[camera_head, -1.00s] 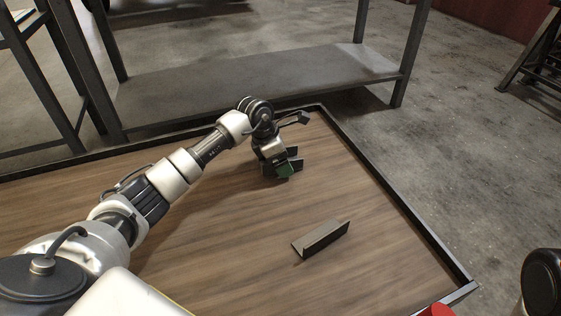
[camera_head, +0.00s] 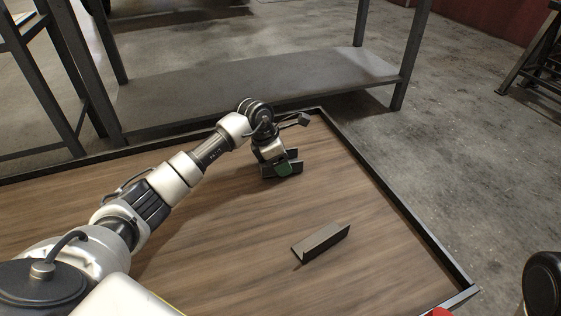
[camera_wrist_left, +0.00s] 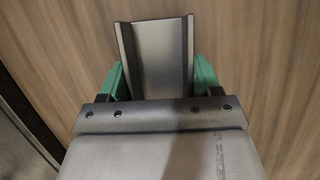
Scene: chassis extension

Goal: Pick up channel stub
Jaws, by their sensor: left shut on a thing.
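The channel stub (camera_wrist_left: 158,55) is a grey metal U-shaped piece with two raised side walls. In the left wrist view it stands between the green fingers of my left gripper (camera_wrist_left: 160,80), which is shut on it. In the head view my left gripper (camera_head: 281,168) is at the far right part of the wooden table, with the dark channel stub (camera_head: 296,164) partly hidden behind its green finger. I cannot tell whether the stub rests on the table or is just above it.
A grey angle piece (camera_head: 321,243) lies on the wooden table (camera_head: 220,250), nearer to me and apart from the gripper. A raised dark rim (camera_head: 390,205) borders the table. A metal shelf (camera_head: 250,85) stands behind. The wood around the angle piece is clear.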

